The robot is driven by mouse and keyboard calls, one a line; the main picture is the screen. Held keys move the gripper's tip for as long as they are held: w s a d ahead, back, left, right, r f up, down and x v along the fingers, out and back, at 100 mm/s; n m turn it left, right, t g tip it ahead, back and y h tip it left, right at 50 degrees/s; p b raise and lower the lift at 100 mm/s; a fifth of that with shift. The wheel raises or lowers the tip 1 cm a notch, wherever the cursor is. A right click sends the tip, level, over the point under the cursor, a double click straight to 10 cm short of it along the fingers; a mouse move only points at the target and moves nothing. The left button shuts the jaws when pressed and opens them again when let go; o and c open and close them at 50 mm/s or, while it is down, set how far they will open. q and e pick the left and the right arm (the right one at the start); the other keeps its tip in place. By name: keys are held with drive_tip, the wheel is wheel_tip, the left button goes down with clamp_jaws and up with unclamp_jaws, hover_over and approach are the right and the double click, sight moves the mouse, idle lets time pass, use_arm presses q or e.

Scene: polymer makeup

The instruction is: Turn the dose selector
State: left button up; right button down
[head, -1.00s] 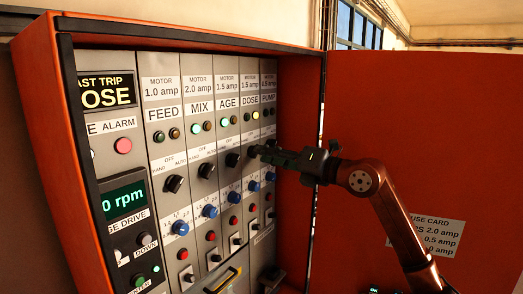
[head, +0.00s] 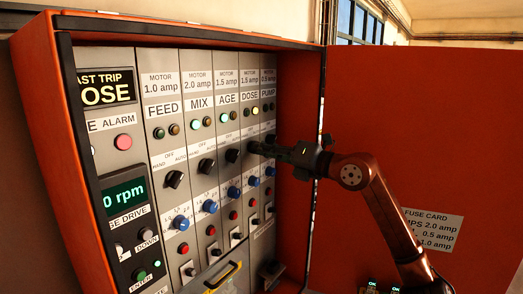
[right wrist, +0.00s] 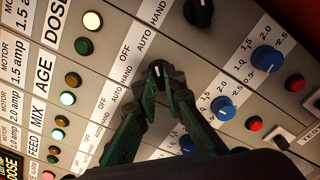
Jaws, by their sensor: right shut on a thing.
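The dose selector (right wrist: 157,70) is a small black knob with a white mark, in the DOSE column of the panel. My right gripper (right wrist: 160,76) is shut on it, with one finger at each side in the right wrist view. In the head view, my right gripper (head: 256,147) reaches the panel from the right and hides most of the knob. The exact angle of the knob's mark is hard to read. Above it, the DOSE column has one lit yellowish lamp (head: 255,109) and one dark green lamp (head: 247,113). My left gripper is not in view.
Similar black selectors stand close by: AGE (head: 233,156) to the left and PUMP (right wrist: 198,11) on the other side. Blue knobs (right wrist: 222,107) and red buttons sit below. The orange cabinet wall (head: 300,105) and open door (head: 420,120) bound the right side.

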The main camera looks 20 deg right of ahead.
drive_tip(key=shift+n, duration=4.3)
drive_tip(key=c, duration=2)
unclamp_jaws()
drive_tip(key=v, duration=1.2)
drive_tip(key=shift+d, duration=0.15)
